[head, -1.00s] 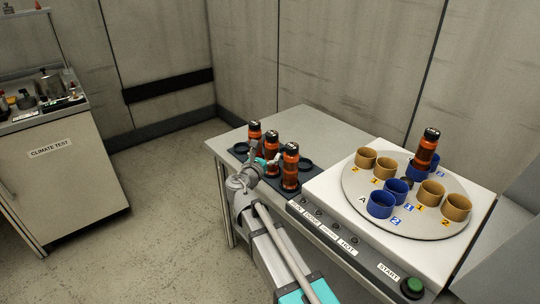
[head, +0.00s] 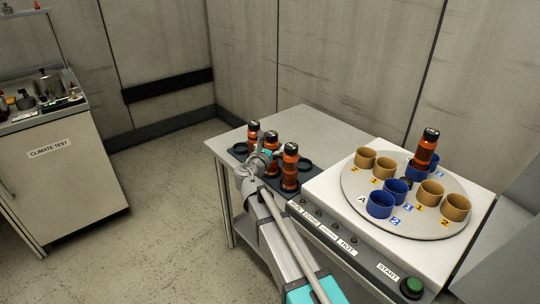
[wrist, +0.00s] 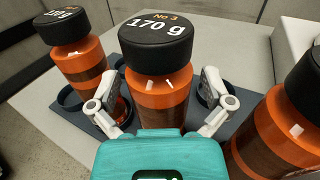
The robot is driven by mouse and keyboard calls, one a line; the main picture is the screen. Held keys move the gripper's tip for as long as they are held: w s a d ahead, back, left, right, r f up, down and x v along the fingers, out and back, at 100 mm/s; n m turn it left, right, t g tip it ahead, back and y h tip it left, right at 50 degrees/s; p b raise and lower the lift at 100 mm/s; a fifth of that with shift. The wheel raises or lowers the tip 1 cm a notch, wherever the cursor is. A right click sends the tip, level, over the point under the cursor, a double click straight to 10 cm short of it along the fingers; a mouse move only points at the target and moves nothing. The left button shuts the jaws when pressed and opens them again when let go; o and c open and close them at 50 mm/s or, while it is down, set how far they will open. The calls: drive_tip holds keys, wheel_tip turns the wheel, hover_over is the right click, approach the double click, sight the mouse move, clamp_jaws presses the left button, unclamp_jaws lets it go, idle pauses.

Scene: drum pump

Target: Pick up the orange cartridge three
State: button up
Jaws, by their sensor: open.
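Orange cartridge three (wrist: 160,60), with a black cap reading "No 3" and "170 g", stands upright straight ahead in the wrist view. In the head view it appears to be the middle cartridge (head: 271,140) of the row, partly hidden by my arm. My gripper (wrist: 158,100) is open, with one finger on either side of the cartridge's body; I cannot tell whether they touch it. It also shows in the head view (head: 262,158), low at the row of cartridges. The cartridge stands in a dark rack (wrist: 258,128).
One orange cartridge (wrist: 85,65) stands close on the left and another (wrist: 285,125) close on the right. An empty rack ring (head: 305,166) lies beyond. A turntable (head: 355,193) with blue and tan cups holds another cartridge (head: 425,148). A green button (head: 413,286) sits at its front.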

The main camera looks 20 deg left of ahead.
drive_tip(key=c, duration=1.2)
drive_tip(key=shift+r, duration=0.15)
drive_tip(key=shift+c, duration=0.2)
wheel_tip(320, 180, up, 10)
drive_tip(key=p, duration=1)
